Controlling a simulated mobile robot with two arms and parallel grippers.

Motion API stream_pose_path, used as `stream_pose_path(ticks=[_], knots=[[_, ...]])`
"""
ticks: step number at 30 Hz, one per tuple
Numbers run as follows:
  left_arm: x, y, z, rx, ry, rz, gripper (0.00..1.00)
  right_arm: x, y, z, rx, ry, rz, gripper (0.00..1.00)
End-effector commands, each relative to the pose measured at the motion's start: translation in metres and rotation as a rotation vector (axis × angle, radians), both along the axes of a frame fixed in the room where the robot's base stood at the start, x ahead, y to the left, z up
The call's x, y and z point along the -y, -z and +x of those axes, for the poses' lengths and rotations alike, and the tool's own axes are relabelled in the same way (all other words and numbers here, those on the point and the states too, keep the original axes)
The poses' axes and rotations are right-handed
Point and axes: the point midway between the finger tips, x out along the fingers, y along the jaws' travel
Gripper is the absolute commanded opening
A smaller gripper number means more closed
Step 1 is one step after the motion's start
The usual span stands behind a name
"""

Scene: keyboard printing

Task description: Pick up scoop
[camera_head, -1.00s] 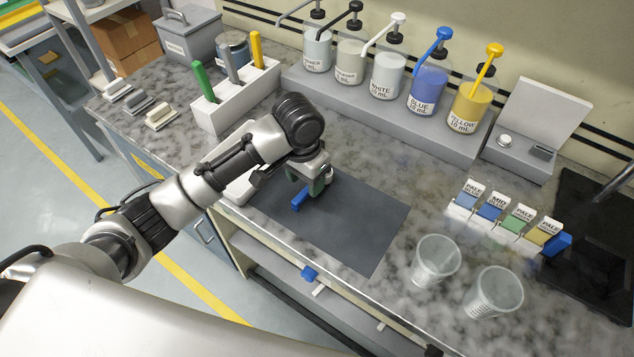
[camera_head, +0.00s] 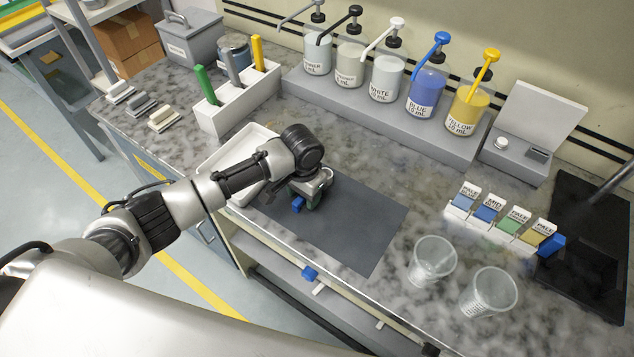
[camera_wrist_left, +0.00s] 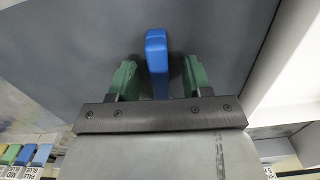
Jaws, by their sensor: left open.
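A blue handle, which looks like the scoop (camera_head: 298,205), is at the left part of the dark grey mat (camera_head: 365,225). In the left wrist view the blue handle (camera_wrist_left: 157,55) stands between the two green fingers of my left gripper (camera_wrist_left: 160,80), with gaps on both sides. My left gripper (camera_head: 306,200) is open, low over the mat, around the handle without closing on it. The gripper hides the rest of the scoop in the head view. My right gripper is not in view.
A white tray (camera_head: 214,160) lies left of the mat, partly behind my arm. A white holder with coloured handles (camera_head: 240,106) stands behind it. Several pump bottles (camera_head: 386,78) line the back. Two clear cups (camera_head: 432,262) stand to the right. The mat's right part is clear.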

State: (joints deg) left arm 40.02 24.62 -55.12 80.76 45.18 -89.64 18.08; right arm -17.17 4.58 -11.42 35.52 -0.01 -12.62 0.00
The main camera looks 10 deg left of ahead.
Motion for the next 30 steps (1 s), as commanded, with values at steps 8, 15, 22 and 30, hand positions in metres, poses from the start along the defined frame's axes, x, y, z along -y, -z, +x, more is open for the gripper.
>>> stream_pose_path(ticks=[8, 15, 22, 30], knots=[[0.0, 0.0061, -0.0001, 0.001, 0.001, 0.0, 0.49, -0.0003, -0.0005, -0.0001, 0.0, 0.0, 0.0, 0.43], [0.0, 0.0057, -0.0001, 0.001, 0.0, 0.0, 0.15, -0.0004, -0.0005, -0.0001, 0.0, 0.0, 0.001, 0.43], [0.0, 0.0056, -0.0001, 0.001, 0.0, 0.0, 0.0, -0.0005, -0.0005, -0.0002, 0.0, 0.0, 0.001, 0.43], [0.0001, 0.0042, 0.0002, 0.002, 0.0, -0.001, 0.0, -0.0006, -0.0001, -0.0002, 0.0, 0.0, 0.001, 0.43]])
